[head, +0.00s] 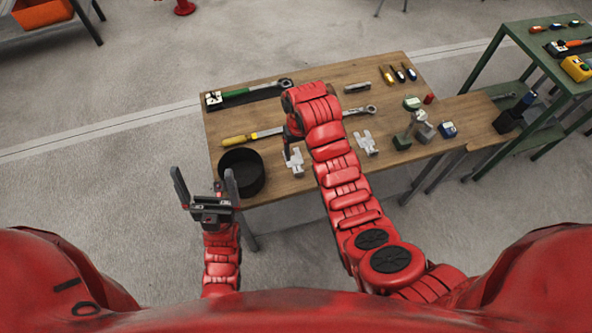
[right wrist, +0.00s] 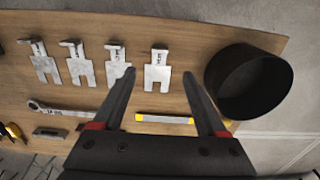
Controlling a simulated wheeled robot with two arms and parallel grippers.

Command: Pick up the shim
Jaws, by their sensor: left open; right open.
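Several flat, pale metal shims lie in a row on the wooden table. In the head view, one shim (head: 295,163) lies near the black bin and another shim (head: 366,143) lies right of my right arm, which hides part of the row. In the right wrist view, the shim nearest the bin (right wrist: 157,72) appears between the fingertips of my right gripper (right wrist: 158,74). My right gripper is open and empty above the table; its height over that shim is hard to tell. My left gripper (head: 204,175) is open and empty, off the table's left front corner.
A round black bin (head: 241,173) stands on the table's front left corner, close to the shim. A yellow-handled tool (head: 237,140), a wrench (head: 360,111) and a green-handled tool (head: 240,93) lie behind. Small blocks (head: 402,141) stand on the right. A green shelf (head: 487,65) is farther right.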

